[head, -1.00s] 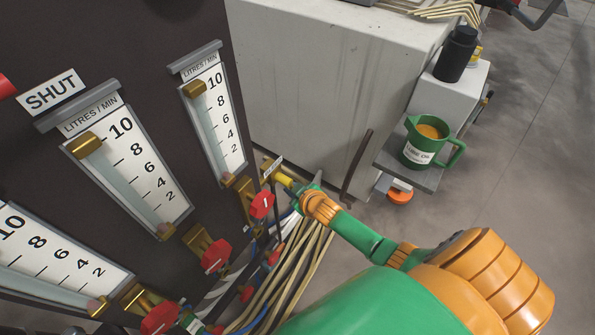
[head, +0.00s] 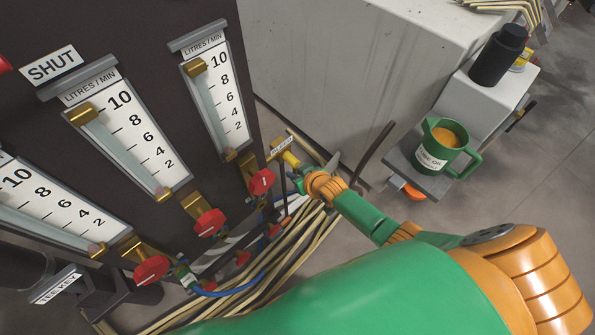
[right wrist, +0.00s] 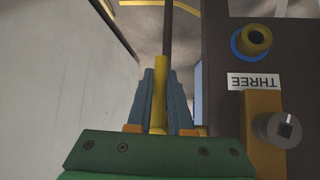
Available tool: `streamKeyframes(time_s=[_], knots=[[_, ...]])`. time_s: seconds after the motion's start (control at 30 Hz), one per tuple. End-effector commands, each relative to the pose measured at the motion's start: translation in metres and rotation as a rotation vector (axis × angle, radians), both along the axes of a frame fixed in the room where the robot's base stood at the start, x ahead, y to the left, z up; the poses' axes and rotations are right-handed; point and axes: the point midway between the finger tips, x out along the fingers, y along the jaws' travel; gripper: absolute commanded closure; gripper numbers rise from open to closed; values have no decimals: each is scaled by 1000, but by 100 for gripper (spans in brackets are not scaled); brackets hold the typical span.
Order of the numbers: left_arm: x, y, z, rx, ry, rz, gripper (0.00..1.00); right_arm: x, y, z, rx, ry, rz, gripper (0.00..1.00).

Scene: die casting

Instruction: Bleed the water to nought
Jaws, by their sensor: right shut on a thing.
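Flow gauges marked LITRES / MIN stand on the dark panel: a left one (head: 55,212), a middle one (head: 132,142) and a right one (head: 220,95). Small pinkish marks show low in their tubes. Red valve knobs (head: 208,222) sit on brass fittings below them. A yellow handle (head: 290,158) sticks out beside a small white label (head: 281,146) at the panel's right edge. My right gripper (head: 299,170) is at this handle. In the right wrist view its blue-grey fingers (right wrist: 161,85) are closed around the yellow handle (right wrist: 158,118). My left gripper is out of view.
Hoses (head: 270,262) run below the panel. A grey cabinet (head: 330,70) stands behind my right gripper. A green jug (head: 440,148) sits on a small shelf at right, with a black bottle (head: 498,55) above. A THREE plate (right wrist: 254,82) is close beside my gripper.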

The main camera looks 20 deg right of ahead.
Motion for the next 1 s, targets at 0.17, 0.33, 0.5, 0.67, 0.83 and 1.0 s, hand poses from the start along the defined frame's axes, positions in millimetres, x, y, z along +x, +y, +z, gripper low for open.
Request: streamKeyframes(time_s=[0.17,0.33,0.5,0.67,0.83,1.0], knots=[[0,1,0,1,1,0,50,0,0,0,2,-1,-1,76],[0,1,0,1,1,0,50,0,0,0,2,-1,0,52],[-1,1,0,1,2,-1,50,0,0,0,1,0,-1,52],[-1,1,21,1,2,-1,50,-14,-3,20,1,1,0,52],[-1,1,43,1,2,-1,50,-40,-8,44,1,1,0,52],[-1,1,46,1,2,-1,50,-51,-10,50,2,-1,0,52]])
